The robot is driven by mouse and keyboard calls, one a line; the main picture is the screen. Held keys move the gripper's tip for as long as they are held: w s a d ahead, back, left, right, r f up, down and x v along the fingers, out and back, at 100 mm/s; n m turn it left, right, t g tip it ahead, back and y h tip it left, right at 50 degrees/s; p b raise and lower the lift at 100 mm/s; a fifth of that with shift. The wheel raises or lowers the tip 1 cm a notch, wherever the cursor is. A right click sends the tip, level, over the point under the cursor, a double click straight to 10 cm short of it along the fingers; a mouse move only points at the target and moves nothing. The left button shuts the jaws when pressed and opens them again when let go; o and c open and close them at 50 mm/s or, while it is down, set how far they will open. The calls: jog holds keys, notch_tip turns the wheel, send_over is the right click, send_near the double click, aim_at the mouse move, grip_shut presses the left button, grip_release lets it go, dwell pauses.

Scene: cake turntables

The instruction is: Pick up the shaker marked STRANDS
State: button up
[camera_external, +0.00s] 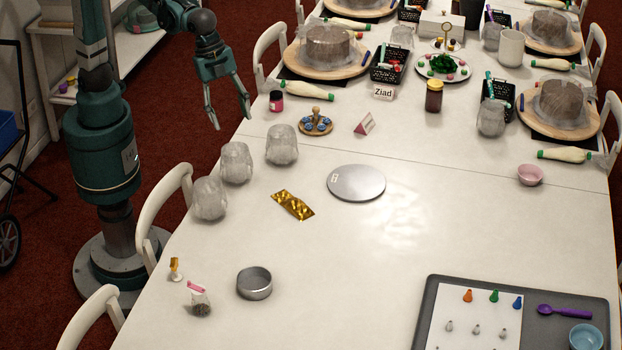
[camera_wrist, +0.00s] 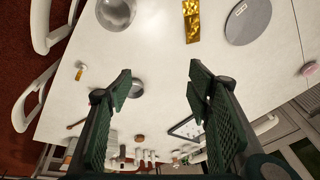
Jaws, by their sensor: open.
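No lettering reading STRANDS is legible in either view, so I cannot tell which thing is the marked shaker. Small lidded containers in the external view are a dark jar with a yellow lid (camera_external: 434,98) near the far middle and a small pink-and-dark jar (camera_external: 277,102) at the table's left edge. My gripper (camera_external: 232,124) is open and empty, pointing down by the table's left edge, left of the pink-and-dark jar. In the wrist view, my gripper (camera_wrist: 160,76) shows two spread green fingers with nothing between them.
Upturned clear glasses (camera_external: 236,162) line the left side. A dark tray (camera_external: 428,300) is front right. Chairs (camera_external: 165,215) flank the table. Its middle front is clear.

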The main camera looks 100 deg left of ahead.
jog(key=w+d+f+m+g, duration=0.1)
jog(key=w+d+f, duration=0.1)
jog(key=d, duration=0.4)
jog(key=w+d+f+m, duration=0.1)
jog(key=w+d+m, duration=0.15)
jog(key=d, duration=0.25)
jog(key=m+g+y+p, duration=0.1)
jog(key=m+g+p, duration=0.15)
jog(key=m, duration=0.45)
send_over(198, 288)
jog(key=shift+n, duration=0.25)
jog(key=f, duration=1.8)
jog(key=shift+w+a+f, duration=0.15)
jog(key=shift+a+f, duration=0.15)
jog(key=shift+f, duration=0.1)
jog(key=shift+d+f, duration=0.2)
jog(key=shift+d, duration=0.05)
jog(key=shift+f+b, duration=0.5)
jog(key=shift+f, duration=2.9)
jog(key=shift+f, duration=0.1)
